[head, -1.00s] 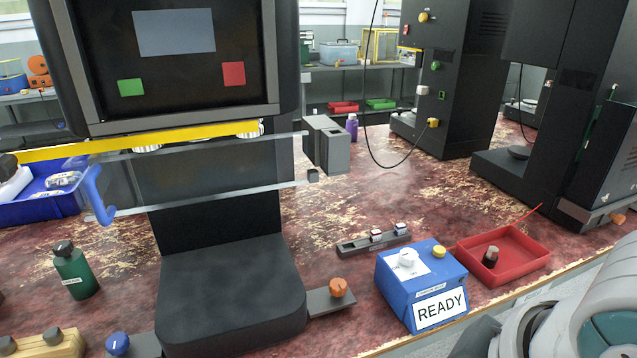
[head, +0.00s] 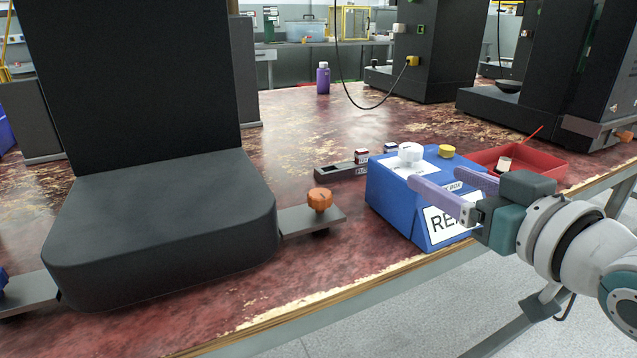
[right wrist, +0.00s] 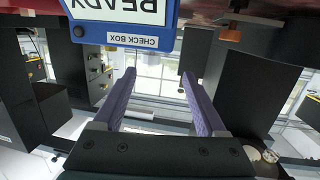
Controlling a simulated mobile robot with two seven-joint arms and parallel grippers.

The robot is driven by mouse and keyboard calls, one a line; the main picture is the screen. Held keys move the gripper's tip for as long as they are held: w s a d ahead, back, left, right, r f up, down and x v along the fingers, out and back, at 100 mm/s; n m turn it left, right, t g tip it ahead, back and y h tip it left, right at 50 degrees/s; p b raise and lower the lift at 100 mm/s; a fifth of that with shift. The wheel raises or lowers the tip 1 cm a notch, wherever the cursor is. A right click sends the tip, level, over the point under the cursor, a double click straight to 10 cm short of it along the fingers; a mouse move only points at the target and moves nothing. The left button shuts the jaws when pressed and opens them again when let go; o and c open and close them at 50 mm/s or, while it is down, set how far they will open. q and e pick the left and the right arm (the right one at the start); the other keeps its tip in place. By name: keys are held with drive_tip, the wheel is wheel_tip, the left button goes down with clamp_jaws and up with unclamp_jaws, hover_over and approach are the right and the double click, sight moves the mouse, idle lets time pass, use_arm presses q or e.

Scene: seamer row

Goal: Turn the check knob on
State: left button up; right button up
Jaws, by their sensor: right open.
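The check box (head: 390,205) is a blue box with a sloped top and a white label on its front that is partly hidden by my gripper. A white knob (head: 410,151) stands on its top over a white plate, with a yellow button (head: 446,151) to the right. My right gripper (head: 440,185) is open and empty, with purple fingers in front of the box's right part. In the right wrist view the box (right wrist: 122,36) appears upside down, with "READY" and "CHECK BOX" labels, ahead of the fingers (right wrist: 158,80). The knob is hidden there. My left gripper is not in view.
A red tray (head: 548,165) sits right of the box. A dark rack (head: 335,170) with small parts lies behind it. An orange knob (head: 319,199) on a bracket is to the left, beside a large black machine base (head: 160,220). The table's front edge (head: 330,290) is clear.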

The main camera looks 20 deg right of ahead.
sight(417, 157)
drive_tip(key=shift+w+d+f+t+b, duration=0.55)
drive_tip(key=shift+w+d+t+b, duration=0.1)
drive_tip(key=shift+d+t+b, duration=0.2)
drive_tip(key=w+b, duration=0.1)
drive_tip(key=w, duration=0.2)
drive_tip(key=w+b, duration=0.1)
drive_tip(key=w, duration=0.2)
drive_tip(key=w+b, duration=0.1)
drive_tip(key=w, duration=0.2)
drive_tip(key=shift+w+d+r, duration=0.1)
drive_tip(key=shift+w+d, duration=0.2)
drive_tip(key=shift+d, duration=0.05)
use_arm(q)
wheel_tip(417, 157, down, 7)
use_arm(e)
drive_tip(key=shift+c, duration=0.3)
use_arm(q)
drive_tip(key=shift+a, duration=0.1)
use_arm(e)
clamp_jaws()
